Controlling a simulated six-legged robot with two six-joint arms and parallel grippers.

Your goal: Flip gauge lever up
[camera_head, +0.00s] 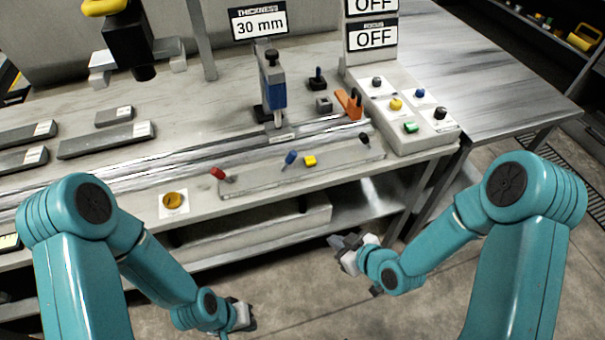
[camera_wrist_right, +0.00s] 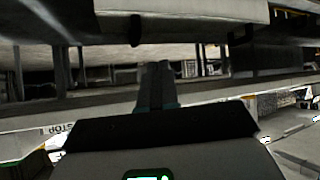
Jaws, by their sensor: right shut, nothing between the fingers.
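A grey strip along the bench front carries a red-tipped lever (camera_head: 217,173), a blue-tipped lever (camera_head: 290,158) and a black-tipped lever (camera_head: 364,139). I cannot read which one is the gauge lever. A blue gauge (camera_head: 275,88) stands behind them on the rail, near a display reading THICKNESS 30 mm (camera_head: 258,23). My right gripper (camera_head: 343,242) is in front of and below the bench edge, apart from the levers. Its fingers are together and empty in the right wrist view (camera_wrist_right: 156,82). My left gripper (camera_head: 246,316) hangs low over the floor; its fingers are too small to judge.
A yellow button (camera_head: 309,161) sits between the blue and black levers. A round yellow knob (camera_head: 174,201) is at left. An orange clamp (camera_head: 349,104) and a button console (camera_head: 402,108) stand at right. Grey bars lie at left. A shelf (camera_head: 345,210) runs under the bench.

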